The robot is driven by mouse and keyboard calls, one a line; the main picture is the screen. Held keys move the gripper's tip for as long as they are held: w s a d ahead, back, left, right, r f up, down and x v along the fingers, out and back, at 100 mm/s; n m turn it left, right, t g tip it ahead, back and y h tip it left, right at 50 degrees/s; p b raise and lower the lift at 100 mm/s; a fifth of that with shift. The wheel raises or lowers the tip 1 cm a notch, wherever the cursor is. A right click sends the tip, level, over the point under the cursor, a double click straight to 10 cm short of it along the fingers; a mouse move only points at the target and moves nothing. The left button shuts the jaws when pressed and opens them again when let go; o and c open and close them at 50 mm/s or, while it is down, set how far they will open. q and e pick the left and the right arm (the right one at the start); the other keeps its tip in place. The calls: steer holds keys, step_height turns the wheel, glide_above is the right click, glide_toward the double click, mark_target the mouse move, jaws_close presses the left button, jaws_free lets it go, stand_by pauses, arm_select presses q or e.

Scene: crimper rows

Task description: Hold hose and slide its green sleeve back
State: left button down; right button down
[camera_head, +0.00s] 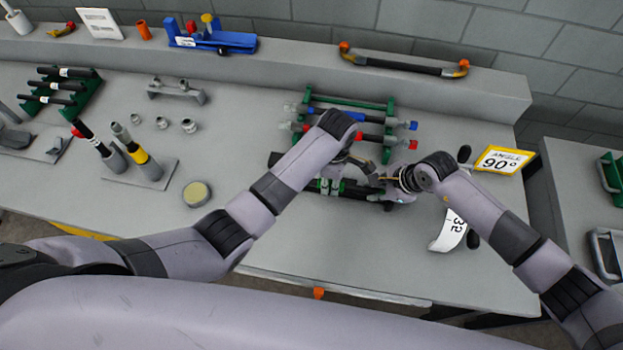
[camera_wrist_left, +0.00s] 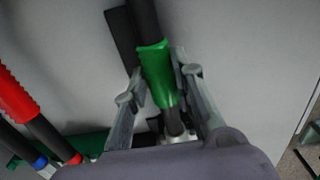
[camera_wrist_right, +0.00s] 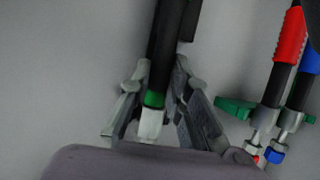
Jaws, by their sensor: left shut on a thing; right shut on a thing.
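The dark hose (camera_head: 358,192) lies across the front middle of the table in the head view. Its green sleeve (camera_head: 327,186) shows near the left part of it. In the left wrist view the sleeve (camera_wrist_left: 157,75) is around the dark hose, between the fingers of my left gripper (camera_wrist_left: 160,86), which is shut on it. In the right wrist view my right gripper (camera_wrist_right: 160,78) is shut on the hose (camera_wrist_right: 166,45), near a green band and a pale end fitting (camera_wrist_right: 150,124). The arms partly hide the hose in the head view.
A green rack (camera_head: 350,102) with red and blue hoses stands just behind. A yellow-edged angle sign (camera_head: 503,160) and a curled white label (camera_head: 450,231) are at the right. Stands with fittings and a round tin (camera_head: 196,194) are at the left. The front table is mostly clear.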

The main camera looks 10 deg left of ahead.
arm_select(q)
steer(key=shift+d, duration=0.5)
arm_select(e)
steer(key=shift+a, duration=0.1)
arm_select(q)
steer(key=c, duration=1.3)
jaws_free()
step_height(320, 180, up, 12)
arm_select(e)
steer(key=c, duration=1.4)
jaws_free()
